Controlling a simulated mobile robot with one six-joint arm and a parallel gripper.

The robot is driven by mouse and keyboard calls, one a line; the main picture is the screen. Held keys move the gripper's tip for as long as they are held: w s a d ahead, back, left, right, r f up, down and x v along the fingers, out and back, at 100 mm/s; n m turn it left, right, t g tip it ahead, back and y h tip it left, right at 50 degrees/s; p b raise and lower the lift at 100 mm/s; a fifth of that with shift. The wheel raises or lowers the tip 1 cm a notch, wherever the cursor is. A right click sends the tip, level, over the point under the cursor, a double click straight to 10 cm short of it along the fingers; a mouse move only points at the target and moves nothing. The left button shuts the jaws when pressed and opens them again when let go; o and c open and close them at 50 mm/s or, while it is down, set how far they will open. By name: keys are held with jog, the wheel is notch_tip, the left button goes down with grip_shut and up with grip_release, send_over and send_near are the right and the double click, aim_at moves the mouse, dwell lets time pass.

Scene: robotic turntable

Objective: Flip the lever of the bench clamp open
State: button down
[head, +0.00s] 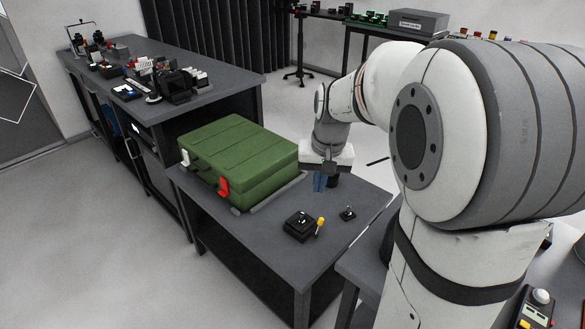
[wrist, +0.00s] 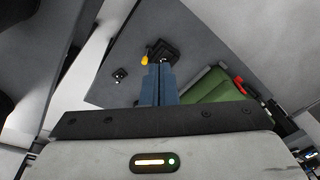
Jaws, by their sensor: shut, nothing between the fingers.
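The bench clamp looks to be the black block (head: 298,224) on the grey bench in front of the green case. Its lever has a yellow tip (head: 320,222) and stands up at the block's right side. The wrist view also shows the block (wrist: 165,48) and the yellow tip (wrist: 145,60), just beyond the fingertips. My gripper (head: 319,184) has blue fingers, is shut and empty, and hangs above the bench behind the clamp, apart from it. The fingers also show in the wrist view (wrist: 158,68), where they hide part of the block's near side.
A green case (head: 235,148) with a red latch (head: 224,186) and a white latch (head: 185,157) lies left of my gripper. A small black fixture (head: 347,213) stands right of the clamp.

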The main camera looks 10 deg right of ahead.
jog(key=w+d+f+m+b, duration=0.1)
jog(key=w+d+f+b, duration=0.1)
jog(key=w+d+f, duration=0.3)
jog(key=w+d+f+m+y+b, duration=0.1)
jog(key=w+d+f, duration=0.5)
jog(key=w+f, duration=0.7)
jog(key=shift+d+f+m+g+b, duration=0.35)
jog(key=shift+f+m+b, duration=0.35)
jog(key=shift+b, duration=0.5)
jog(key=shift+a, duration=0.1)
jog(key=f, duration=0.3)
jog(key=a+f+b, duration=0.1)
jog(key=f, duration=0.2)
jog(key=a+f, duration=0.1)
jog(key=f, duration=0.3)
jog(key=shift+w, duration=0.25)
jog(key=s, duration=0.1)
jog(key=s+a+r, duration=0.1)
jog(key=shift+s+a+r, duration=0.1)
jog(key=shift+s+r, duration=0.2)
jog(key=shift+s, duration=0.05)
jog(key=shift+s+a+r, duration=0.1)
jog(key=shift+s+a, duration=0.05)
jog(key=shift+s, duration=0.15)
